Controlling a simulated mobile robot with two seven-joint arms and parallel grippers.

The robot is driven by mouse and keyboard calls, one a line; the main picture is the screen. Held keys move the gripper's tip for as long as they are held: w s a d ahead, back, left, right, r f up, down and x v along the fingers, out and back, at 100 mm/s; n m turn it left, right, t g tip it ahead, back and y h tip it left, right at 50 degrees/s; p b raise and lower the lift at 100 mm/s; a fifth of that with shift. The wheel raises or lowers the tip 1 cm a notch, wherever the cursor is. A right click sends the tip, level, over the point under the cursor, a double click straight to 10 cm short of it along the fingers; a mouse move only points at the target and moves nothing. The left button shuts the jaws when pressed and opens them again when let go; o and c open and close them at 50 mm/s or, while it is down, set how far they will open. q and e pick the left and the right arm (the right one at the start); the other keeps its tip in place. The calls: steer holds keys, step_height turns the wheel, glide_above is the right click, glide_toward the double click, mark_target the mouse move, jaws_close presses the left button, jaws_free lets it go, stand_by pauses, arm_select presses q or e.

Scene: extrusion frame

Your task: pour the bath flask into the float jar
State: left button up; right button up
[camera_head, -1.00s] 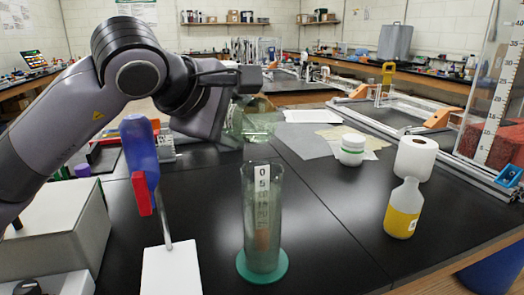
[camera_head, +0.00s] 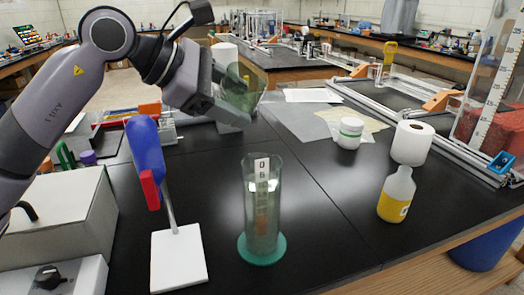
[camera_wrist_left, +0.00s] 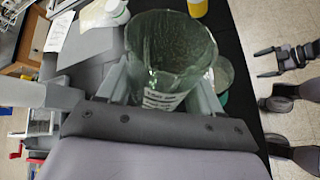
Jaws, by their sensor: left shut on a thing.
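The bath flask (camera_head: 241,90) is a clear, greenish glass vessel. My left gripper (camera_head: 232,105) is shut on it and holds it above the bench, behind the float jar and up to its left, apart from it. The float jar (camera_head: 263,205) is a tall clear cylinder, upright on a round green base, with a numbered scale and a brownish float inside. In the left wrist view the flask (camera_wrist_left: 170,50) sits between the fingers with its wide mouth showing; the jar (camera_wrist_left: 224,74) is partly hidden behind it. My right gripper (camera_wrist_left: 268,62) shows open and empty at the right there.
A blue-and-red tool on a white-based stand (camera_head: 178,260) is left of the jar. A grey box (camera_head: 65,222) is at left. Black bench around the jar is clear.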

mark_target(220, 94)
arm_select(q)
steer(key=shift+n+g+h, duration=0.7)
steer(key=f, duration=0.1)
steer(key=w+a+f, duration=0.1)
steer(key=f+b, duration=0.1)
steer(key=shift+w+a+f, duration=0.15)
steer(key=shift+w+f, duration=0.1)
steer(key=shift+f, duration=0.1)
steer(key=r+p, duration=0.2)
steer(key=r+n+h+p, duration=0.1)
steer(key=shift+w+a+r+g, duration=0.1)
steer(key=shift+w+a+g, duration=0.15)
steer(key=shift+w+g, duration=0.05)
steer(key=shift+w+a+r+n+g+h+p, duration=0.2)
steer(key=shift+w+a+n+g+h+p, duration=0.15)
steer(key=shift+n+h+p, duration=0.25)
step_height(220, 94, up, 5)
steer(key=p, duration=0.3)
steer(key=shift+s+f, duration=0.1)
